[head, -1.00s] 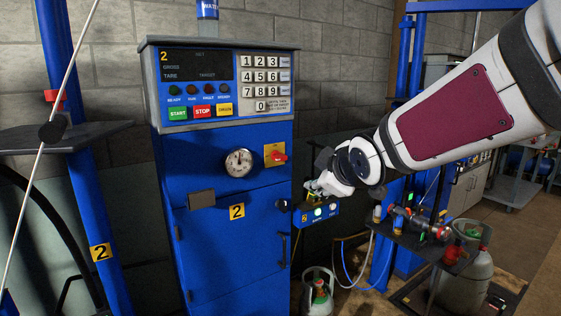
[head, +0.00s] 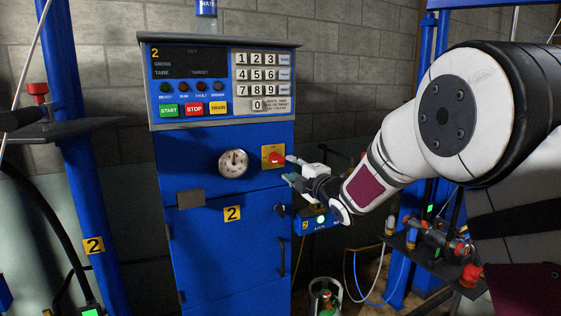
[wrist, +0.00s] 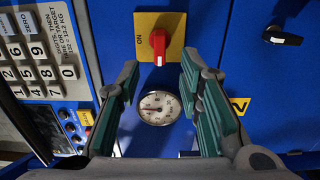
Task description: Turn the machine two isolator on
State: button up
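The machine two isolator is a red knob (head: 275,159) on a yellow plate (head: 266,150), right of the dial on the blue cabinet. In the wrist view the red knob (wrist: 159,44) sits on the yellow plate (wrist: 178,24), with an ON mark at its left. The knob's handle points up and down there, crosswise to the direction of the mark. My gripper (head: 289,169) is just right of the plate in the head view. In the wrist view my gripper (wrist: 159,68) is open, its teal-padded fingers apart and empty. The knob shows between and beyond the fingertips, apparently untouched.
The blue cabinet (head: 205,245) carries a round dial (head: 233,163), a keypad (head: 256,75) and a green START button (head: 168,111). A black handle (wrist: 280,36) shows at the wrist view's upper right.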

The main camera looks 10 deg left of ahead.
aim_at(280, 161)
jog(key=x, duration=0.9)
jog(key=shift+w+a, duration=0.15)
jog(key=shift+a, duration=0.05)
jog(key=shift+c, duration=0.5)
grip_shut()
